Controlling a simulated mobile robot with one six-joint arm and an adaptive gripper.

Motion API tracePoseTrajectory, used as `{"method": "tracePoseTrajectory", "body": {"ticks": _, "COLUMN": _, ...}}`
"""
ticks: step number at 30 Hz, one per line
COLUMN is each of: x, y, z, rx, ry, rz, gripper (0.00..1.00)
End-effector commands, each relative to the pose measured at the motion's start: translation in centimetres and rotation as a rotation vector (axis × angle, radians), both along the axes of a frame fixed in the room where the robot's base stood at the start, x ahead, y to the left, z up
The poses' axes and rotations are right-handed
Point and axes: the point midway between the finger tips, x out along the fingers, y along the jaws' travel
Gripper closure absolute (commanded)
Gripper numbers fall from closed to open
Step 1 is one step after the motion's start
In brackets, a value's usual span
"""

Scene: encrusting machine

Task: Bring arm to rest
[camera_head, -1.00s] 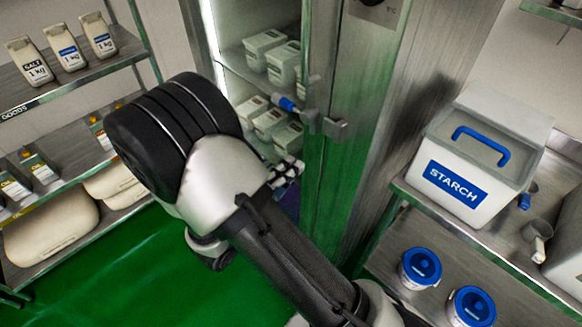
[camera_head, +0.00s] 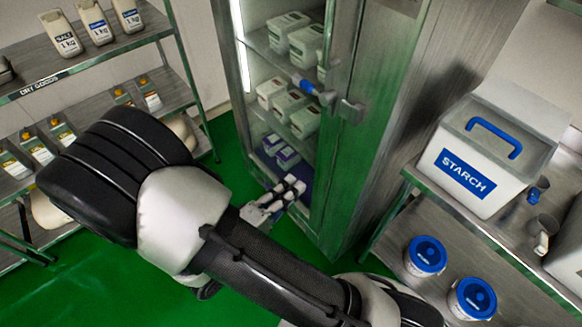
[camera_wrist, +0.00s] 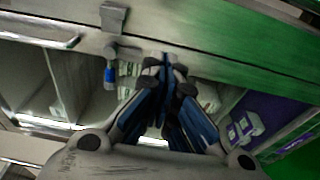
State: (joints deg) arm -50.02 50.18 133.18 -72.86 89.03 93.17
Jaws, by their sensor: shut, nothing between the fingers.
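My gripper (camera_head: 292,186) shows in the head view past my forearm, low in front of the tall steel cabinet (camera_head: 385,130), near its lower shelf. In the wrist view my gripper (camera_wrist: 163,68) has its blue-padded fingers drawn together at the tips, with nothing held. Part of my gripper is hidden behind my arm in the head view. My arm reaches from the bottom right across the lower middle of the head view, its large black joint at the left.
The cabinet holds white tubs (camera_head: 292,121) and purple-labelled tubs (camera_head: 287,156); its blue-marked handle (camera_head: 304,86) sticks out. A dry goods shelf (camera_head: 90,67) stands left. A steel rack right bears the starch bin (camera_head: 480,150) and blue-lidded buckets (camera_head: 426,256). Green floor (camera_head: 228,150) is clear between.

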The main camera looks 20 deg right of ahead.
Motion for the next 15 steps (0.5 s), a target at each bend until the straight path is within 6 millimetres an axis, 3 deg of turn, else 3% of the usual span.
{"method": "tracePoseTrajectory", "body": {"ticks": 8, "x": -0.8, "y": -0.6, "z": 0.6, "rx": 0.020, "ry": 0.010, "rz": -0.048, "gripper": 1.00}}
{"method": "tracePoseTrajectory", "body": {"ticks": 11, "x": -1.8, "y": -2.4, "z": 2.0, "rx": 0.069, "ry": 0.048, "rz": -0.159, "gripper": 1.00}}
{"method": "tracePoseTrajectory", "body": {"ticks": 15, "x": -4.5, "y": -5.8, "z": 4.2, "rx": 0.219, "ry": 0.146, "rz": -0.379, "gripper": 1.00}}
